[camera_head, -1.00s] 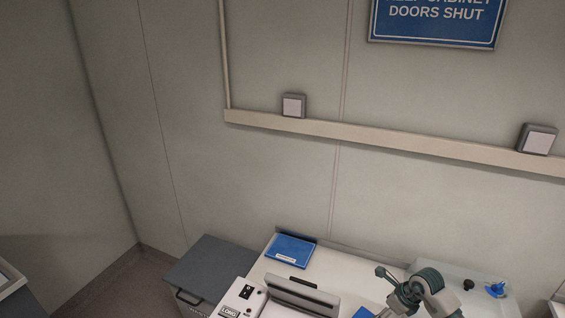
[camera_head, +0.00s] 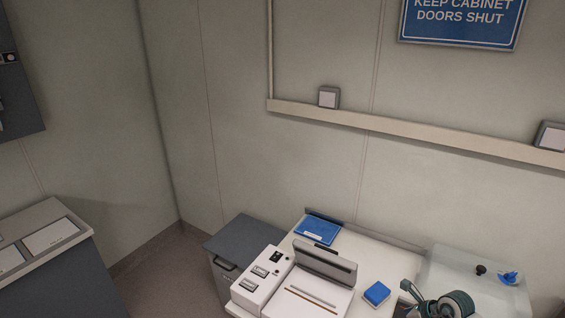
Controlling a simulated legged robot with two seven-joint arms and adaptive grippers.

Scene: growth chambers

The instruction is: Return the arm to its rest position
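One of my arms shows at the bottom right edge, over the right part of the white bench (camera_head: 385,258). I take it to be the right one. Its gripper (camera_head: 418,300) is a dark green and grey shape pointing left, partly cut off by the lower edge. I see nothing held in it, but its fingers are too small and foreshortened to tell open from shut. It is a little right of a small blue block (camera_head: 376,293) on the bench and appears apart from it. My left arm and gripper are out of view.
A white device (camera_head: 262,279) with a raised grey lid (camera_head: 325,265) stands on the bench, with a blue booklet (camera_head: 318,230) behind. A pale tray-like surface (camera_head: 450,268) holds a black knob (camera_head: 481,270) and blue fitting (camera_head: 509,278). A grey cabinet (camera_head: 240,240) stands left; another counter (camera_head: 45,215) is farther left.

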